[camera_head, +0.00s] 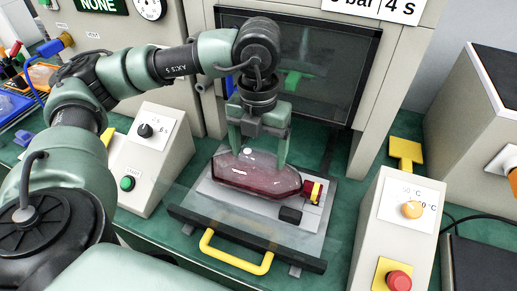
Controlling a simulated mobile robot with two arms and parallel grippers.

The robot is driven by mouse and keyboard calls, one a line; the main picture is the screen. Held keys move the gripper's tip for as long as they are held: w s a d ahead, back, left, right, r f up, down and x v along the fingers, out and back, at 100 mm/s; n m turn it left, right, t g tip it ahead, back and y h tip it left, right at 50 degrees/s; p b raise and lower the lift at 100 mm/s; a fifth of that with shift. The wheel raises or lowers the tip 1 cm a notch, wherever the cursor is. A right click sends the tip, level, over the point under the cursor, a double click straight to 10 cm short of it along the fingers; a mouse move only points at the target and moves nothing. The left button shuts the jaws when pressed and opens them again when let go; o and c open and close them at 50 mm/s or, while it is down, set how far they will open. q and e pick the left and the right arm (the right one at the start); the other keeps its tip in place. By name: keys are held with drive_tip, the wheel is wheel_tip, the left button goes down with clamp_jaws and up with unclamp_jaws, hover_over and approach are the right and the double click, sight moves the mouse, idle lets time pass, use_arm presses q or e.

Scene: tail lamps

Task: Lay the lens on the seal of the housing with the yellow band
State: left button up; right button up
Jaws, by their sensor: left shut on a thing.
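My left gripper (259,157) points down, with its green fingers on either side of a dark red, long lens (254,177). It is shut on the lens. The lens is over a grey sliding plate (230,207) in front of the press window. A small red part with a yellow band (316,192) shows at the lens's right end. The rest of the housing and its seal are hidden under the lens. I cannot tell whether the lens touches the seal. My right gripper is not in view.
The plate's drawer has a yellow handle (236,253) at the front. A control box with a green button (127,183) stands left. Another with an orange knob (411,209) and red button (398,281) stands right. The press's dark window (325,70) rises behind.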

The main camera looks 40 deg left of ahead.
use_arm(q)
drive_tip(key=shift+f+b, duration=0.55)
drive_tip(key=shift+f, duration=0.15)
drive_tip(key=o, duration=1.5)
drive_tip(key=shift+r, duration=4)
